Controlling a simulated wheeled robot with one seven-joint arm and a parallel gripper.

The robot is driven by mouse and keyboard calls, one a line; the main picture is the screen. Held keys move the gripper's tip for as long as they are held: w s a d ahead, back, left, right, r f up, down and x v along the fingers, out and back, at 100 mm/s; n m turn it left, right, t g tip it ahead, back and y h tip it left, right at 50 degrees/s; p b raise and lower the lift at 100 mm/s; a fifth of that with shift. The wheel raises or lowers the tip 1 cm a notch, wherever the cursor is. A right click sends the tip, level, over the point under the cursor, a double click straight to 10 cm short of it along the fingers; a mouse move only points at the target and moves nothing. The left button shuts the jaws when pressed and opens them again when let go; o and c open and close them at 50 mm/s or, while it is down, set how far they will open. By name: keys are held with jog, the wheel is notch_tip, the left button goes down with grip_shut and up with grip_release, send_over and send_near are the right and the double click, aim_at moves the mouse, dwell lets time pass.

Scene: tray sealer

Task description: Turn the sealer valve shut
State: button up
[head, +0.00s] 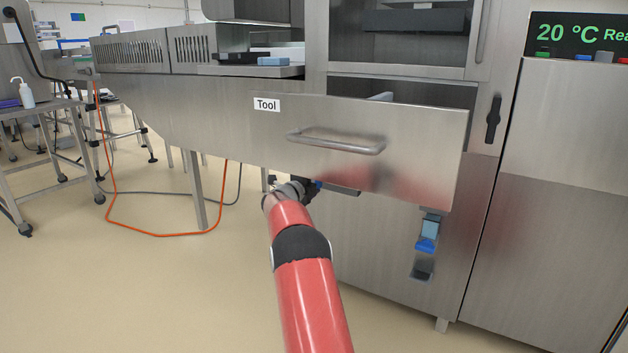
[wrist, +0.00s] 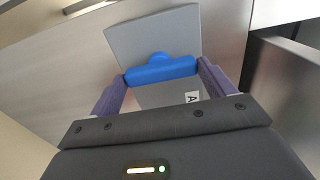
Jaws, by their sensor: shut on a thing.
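In the wrist view, a blue bar-shaped handle (wrist: 160,71) with a rounded hub sits in front of a grey plate. It looks like the sealer valve. My gripper (wrist: 163,74) is shut on it, with one purple finger at each end of the bar. A white label (wrist: 193,97) with a letter A shows just below the handle. In the head view, my gripper (head: 314,187) is under the open drawer, and the drawer front hides most of what it holds.
The steel drawer labelled Tool (head: 410,130) stands pulled out right above my arm. A blue fixture (head: 427,243) is on the cabinet front to the right. A black latch (head: 493,120) is farther right. An orange hose (head: 160,234) lies on the floor to the left.

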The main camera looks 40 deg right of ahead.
jog(key=shift+f, duration=0.1)
jog(key=o, duration=0.9)
jog(key=shift+a, duration=0.1)
jog(key=v, duration=0.7)
jog(key=shift+s+a, duration=0.2)
jog(key=shift+a, duration=0.05)
